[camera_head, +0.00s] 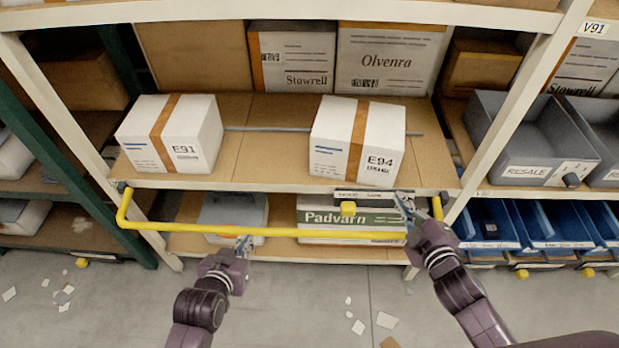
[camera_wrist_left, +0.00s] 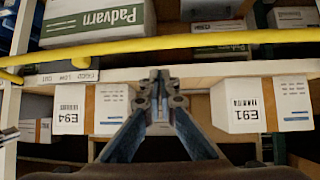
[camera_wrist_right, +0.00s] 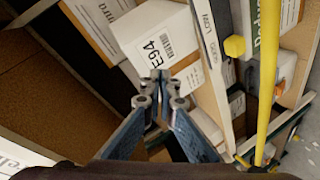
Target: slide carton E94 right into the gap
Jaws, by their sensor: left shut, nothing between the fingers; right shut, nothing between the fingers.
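Carton E94 (camera_head: 332,135), white with a brown tape band, stands upright on the middle shelf (camera_head: 262,140), right of centre. It also shows in the left wrist view (camera_wrist_left: 104,108) and right wrist view (camera_wrist_right: 150,32). A bare strip of shelf lies between it and the right upright (camera_head: 520,90). Carton E91 (camera_head: 202,130) stands at the shelf's left, well apart from E94. My right gripper (camera_head: 402,197) is shut and empty by the shelf's front edge, below E94's right front corner; contact cannot be told. My left gripper (camera_head: 244,243) is shut and empty, low before the yellow rail.
A yellow rail (camera_head: 285,232) runs across the front below the shelf. Behind E94 lie a thin grey bar (camera_head: 265,129) and Stowrell and Olvenra boxes (camera_head: 392,60). A Padvarn box (camera_head: 370,218) sits on the lower shelf. Grey bins (camera_head: 515,135) stand right of the upright.

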